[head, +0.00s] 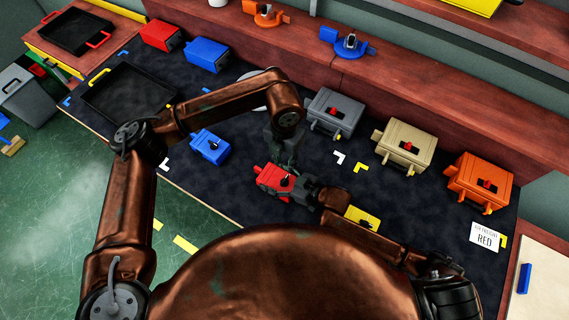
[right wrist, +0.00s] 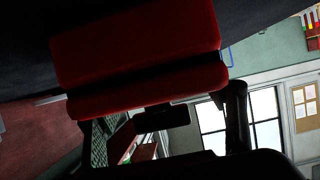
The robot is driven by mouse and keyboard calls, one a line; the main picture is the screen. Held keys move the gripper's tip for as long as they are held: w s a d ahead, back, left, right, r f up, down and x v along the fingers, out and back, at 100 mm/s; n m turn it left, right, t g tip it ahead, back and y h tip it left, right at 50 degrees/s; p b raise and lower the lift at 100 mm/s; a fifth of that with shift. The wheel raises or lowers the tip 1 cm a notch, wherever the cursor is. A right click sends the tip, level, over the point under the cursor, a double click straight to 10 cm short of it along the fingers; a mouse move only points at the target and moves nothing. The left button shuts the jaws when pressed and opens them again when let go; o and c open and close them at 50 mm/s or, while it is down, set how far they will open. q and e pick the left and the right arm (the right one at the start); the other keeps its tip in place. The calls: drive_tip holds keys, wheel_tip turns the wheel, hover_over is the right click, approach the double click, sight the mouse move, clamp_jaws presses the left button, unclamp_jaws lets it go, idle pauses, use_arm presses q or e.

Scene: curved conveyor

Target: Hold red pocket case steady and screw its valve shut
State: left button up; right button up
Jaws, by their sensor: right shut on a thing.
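The red pocket case (head: 265,176) is on the dark mat in front of me, with a small valve with a dark and red top (head: 286,181) on its upper side. My right gripper (head: 298,190) is shut on the case from its right side. In the right wrist view the case's red body (right wrist: 140,50) fills the upper middle, and the valve cannot be made out. My left gripper (head: 283,158) points down just above and behind the case, close to the valve. Its fingertips are too small and dark to show whether they are open or touching anything.
A blue case (head: 209,147) lies to the left and a yellow case (head: 362,216) to the right, close to my right arm. Grey (head: 334,112), tan (head: 403,146) and orange (head: 481,181) boxes line the back edge. A black tray (head: 85,105) is at left. A card reads RED (head: 486,237).

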drive_tip(key=o, duration=1.6)
